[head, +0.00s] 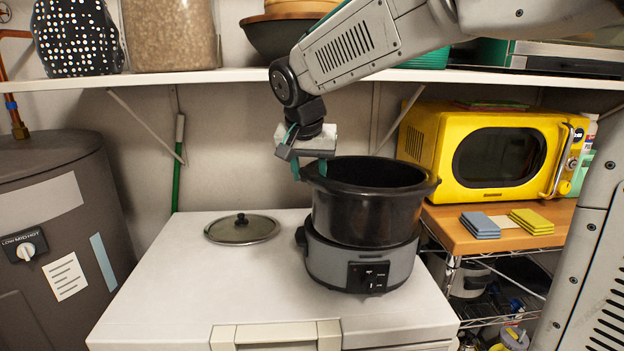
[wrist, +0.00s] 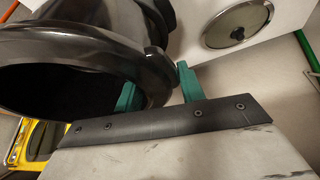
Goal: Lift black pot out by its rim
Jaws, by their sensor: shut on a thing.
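The black pot (head: 368,205) is raised partly out of the grey slow cooker base (head: 362,262) in the head view; its lower part still appears within or just above the base. My gripper (head: 309,170) is at the pot's left rim, with its teal fingers shut on the rim. In the wrist view the pot (wrist: 75,45) fills the upper left, and the gripper (wrist: 157,90) has one finger on each side of its wall. The glass lid (head: 242,228) lies flat on the white top left of the base. The pot's bottom is hidden.
The white washer top (head: 190,290) has free room left of the base. A shelf (head: 230,75) with bowls runs above. A yellow microwave (head: 490,150) and sponges (head: 480,224) stand on a wooden-topped rack at right. A water heater (head: 50,220) stands at left.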

